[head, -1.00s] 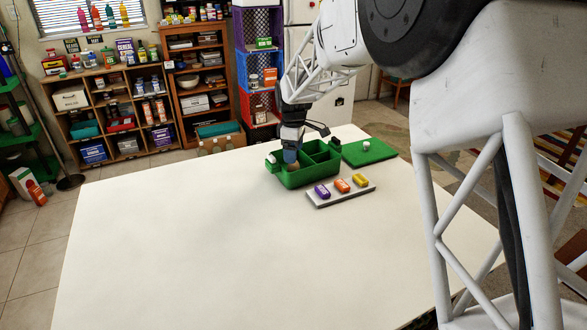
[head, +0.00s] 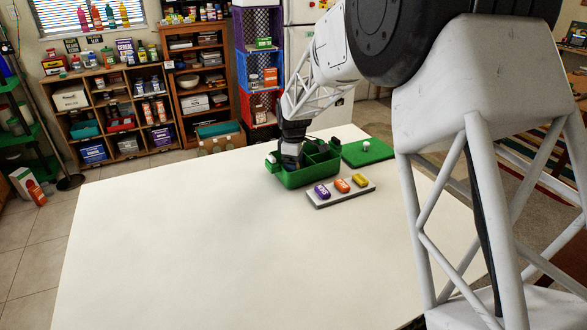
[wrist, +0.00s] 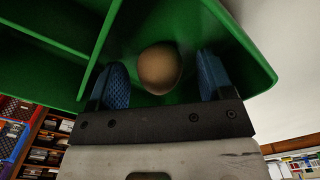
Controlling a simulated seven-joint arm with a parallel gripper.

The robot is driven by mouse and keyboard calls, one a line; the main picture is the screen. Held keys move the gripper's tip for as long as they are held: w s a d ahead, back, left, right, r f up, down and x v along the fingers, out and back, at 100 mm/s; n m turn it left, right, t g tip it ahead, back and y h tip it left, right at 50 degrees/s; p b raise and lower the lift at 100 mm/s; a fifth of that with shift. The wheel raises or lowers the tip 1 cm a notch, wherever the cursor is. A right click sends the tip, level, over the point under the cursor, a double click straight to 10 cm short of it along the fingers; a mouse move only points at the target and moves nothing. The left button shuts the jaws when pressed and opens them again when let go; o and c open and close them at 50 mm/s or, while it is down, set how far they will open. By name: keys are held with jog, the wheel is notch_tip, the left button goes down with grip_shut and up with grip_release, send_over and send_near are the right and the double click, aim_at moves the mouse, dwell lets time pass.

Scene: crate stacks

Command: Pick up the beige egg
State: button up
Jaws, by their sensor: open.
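The beige egg (wrist: 160,68) lies in a compartment of the green box, seen in the wrist view. My gripper (wrist: 160,80) is open, with one blue finger pad on each side of the egg and a gap beside each pad. In the head view, my gripper (head: 290,163) reaches down into the left part of the green box (head: 305,180) on the table. The egg is hidden there by my gripper.
A grey tray (head: 318,203) with a purple, an orange and a yellow packet lies in front of the box. A green board (head: 375,153) with a small white item lies to its right. The white table (head: 180,240) is clear in front and at left.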

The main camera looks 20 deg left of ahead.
jog(key=shift+f, duration=0.3)
dwell(0.4)
jog(key=c, duration=1)
